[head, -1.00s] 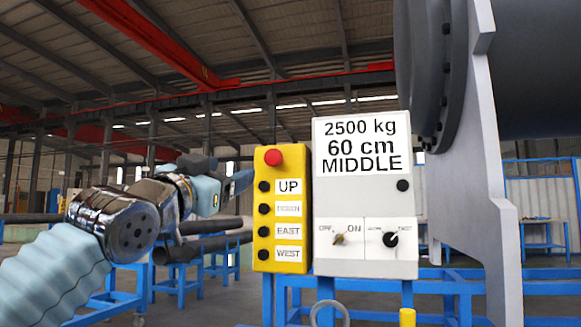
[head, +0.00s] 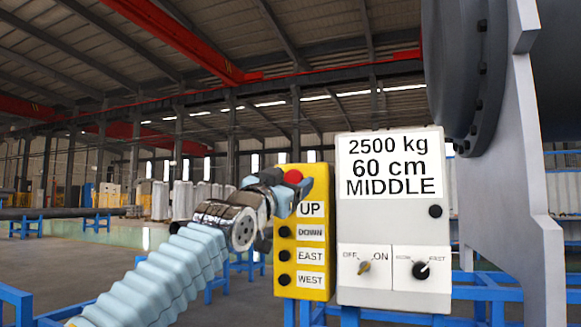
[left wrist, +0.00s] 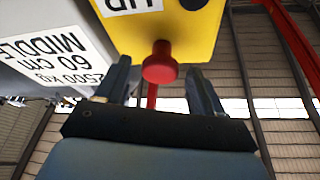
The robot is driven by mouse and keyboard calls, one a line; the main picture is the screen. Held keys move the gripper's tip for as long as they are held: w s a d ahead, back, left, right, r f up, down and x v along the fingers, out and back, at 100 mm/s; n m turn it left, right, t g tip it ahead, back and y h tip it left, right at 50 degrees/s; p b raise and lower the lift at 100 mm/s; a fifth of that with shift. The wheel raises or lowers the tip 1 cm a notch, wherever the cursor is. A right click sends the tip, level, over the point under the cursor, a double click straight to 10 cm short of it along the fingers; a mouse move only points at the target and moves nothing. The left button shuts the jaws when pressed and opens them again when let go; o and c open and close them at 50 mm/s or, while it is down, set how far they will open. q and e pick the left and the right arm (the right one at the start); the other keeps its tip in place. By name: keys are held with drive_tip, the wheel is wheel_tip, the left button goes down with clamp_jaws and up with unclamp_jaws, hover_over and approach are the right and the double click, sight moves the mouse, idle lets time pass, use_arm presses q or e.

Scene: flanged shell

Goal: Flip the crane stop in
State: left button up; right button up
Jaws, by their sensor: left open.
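The crane stop is a red mushroom button (head: 293,176) at the top of the yellow control box (head: 322,172). My left gripper (head: 300,188) is right in front of the box's top and partly covers the button. In the left wrist view the red button (left wrist: 160,65) appears between the two spread fingers of my left gripper (left wrist: 158,72), with a gap on each side. The gripper is open and holds nothing. Whether the fingertips reach past the button's head is hard to tell. My right gripper is not in view.
A pale grey box (head: 392,222) with a "2500 kg 60 cm MIDDLE" label and two knobs stands close on the right. Labelled buttons UP, DOWN, EAST and WEST run down the yellow box. A grey flanged shell (head: 500,70) rises at the right. Blue stands (head: 490,290) stand below.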

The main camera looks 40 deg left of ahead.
use_arm(q)
drive_tip(key=shift+w, duration=0.3)
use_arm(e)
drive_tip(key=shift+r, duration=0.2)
use_arm(q)
clamp_jaws()
drive_tip(key=shift+w+a, duration=0.25)
drive_tip(key=shift+w, duration=0.4)
unclamp_jaws()
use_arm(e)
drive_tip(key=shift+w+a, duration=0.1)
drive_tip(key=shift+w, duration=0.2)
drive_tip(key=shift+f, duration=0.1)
